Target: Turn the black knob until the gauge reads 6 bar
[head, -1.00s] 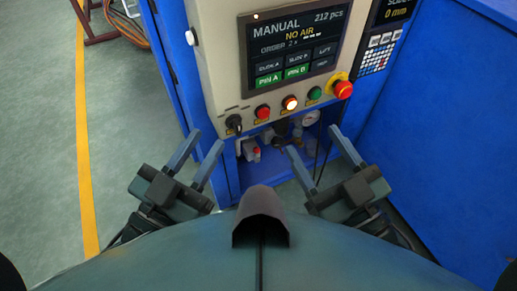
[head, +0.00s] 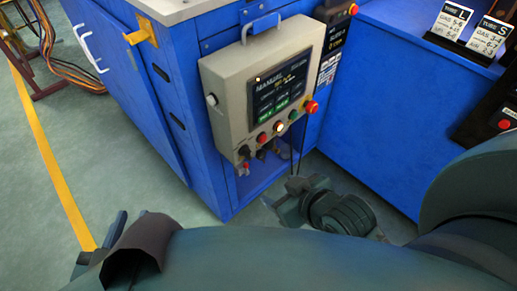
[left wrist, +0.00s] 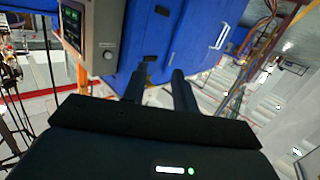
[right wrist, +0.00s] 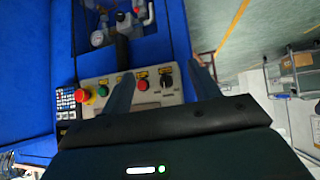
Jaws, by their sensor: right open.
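The round white gauge (right wrist: 97,38) shows in the right wrist view, in the recess of the blue machine; its reading is too small to make out. A dark upright piece beside it, probably the black knob (right wrist: 122,47), lies just beyond my right gripper's fingers. In the head view the recess fittings are small and dark under the control box. My right gripper (head: 290,196) is open and empty, in front of the recess and apart from it; it also shows in the right wrist view (right wrist: 165,80). My left gripper (head: 104,238) is open and empty at lower left.
The grey control box (head: 262,95) overhangs the recess, with lit buttons, a red emergency stop (head: 312,107) and a black selector switch (right wrist: 166,81). Blue cabinet walls stand left and right. Two setting cards (head: 450,22) stand at upper right.

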